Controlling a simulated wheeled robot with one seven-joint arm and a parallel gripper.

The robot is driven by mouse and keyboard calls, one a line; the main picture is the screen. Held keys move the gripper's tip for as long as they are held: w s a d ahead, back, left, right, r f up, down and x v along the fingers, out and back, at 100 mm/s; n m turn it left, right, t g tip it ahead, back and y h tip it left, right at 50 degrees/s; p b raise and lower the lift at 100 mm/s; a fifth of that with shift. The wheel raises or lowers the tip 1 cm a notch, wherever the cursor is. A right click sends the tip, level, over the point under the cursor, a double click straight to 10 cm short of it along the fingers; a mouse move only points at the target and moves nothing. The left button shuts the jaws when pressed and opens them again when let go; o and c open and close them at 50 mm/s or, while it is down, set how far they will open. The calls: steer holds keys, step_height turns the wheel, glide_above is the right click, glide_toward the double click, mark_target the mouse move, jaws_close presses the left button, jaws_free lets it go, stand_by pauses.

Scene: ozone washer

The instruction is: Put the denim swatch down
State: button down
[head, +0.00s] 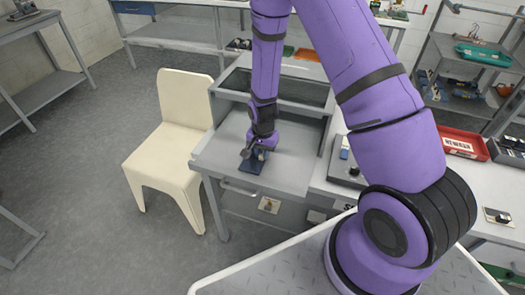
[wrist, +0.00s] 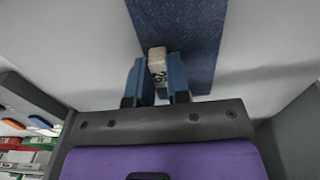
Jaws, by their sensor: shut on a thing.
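The denim swatch (head: 251,167) is a flat dark blue piece at the grey worktop, below my gripper (head: 255,152). In the wrist view the swatch (wrist: 205,35) is a broad dark blue strip beyond the fingers. My gripper (wrist: 160,80) is shut, its two blue fingers on either side of a pale numbered block (wrist: 157,58) that lies against the swatch and seems to be its grip piece. The swatch looks flat and at or very close to the worktop; I cannot tell whether it touches. The fingers hide part of it.
The grey worktop (head: 222,150) has bare room left of the swatch. A cream chair (head: 167,150) stands against its left side. A raised glass-topped frame (head: 285,88) is behind. A grey box (head: 343,168) with a blue item sits to the right.

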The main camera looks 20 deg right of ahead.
steer(key=shift+f, duration=0.1)
steer(key=c, duration=1.1)
jaws_free()
step_height(320, 180, up, 25)
steer(key=s+n+t, duration=0.1)
steer(key=s+n, duration=0.1)
steer(key=s, duration=0.1)
steer(key=s+d+r+n+t, duration=0.1)
steer(key=s+r+n, duration=0.1)
steer(key=s+r, duration=0.5)
steer(key=s+r+n+t, duration=0.1)
steer(key=s+r+n, duration=0.1)
steer(key=s+r, duration=0.5)
steer(key=s+d+r+n+t, duration=0.1)
steer(key=s+r+n+t, duration=0.1)
steer(key=s+r, duration=0.5)
steer(key=shift+s+d+n, duration=0.35)
steer(key=shift+s+n, duration=0.15)
steer(key=shift+s, duration=0.3)
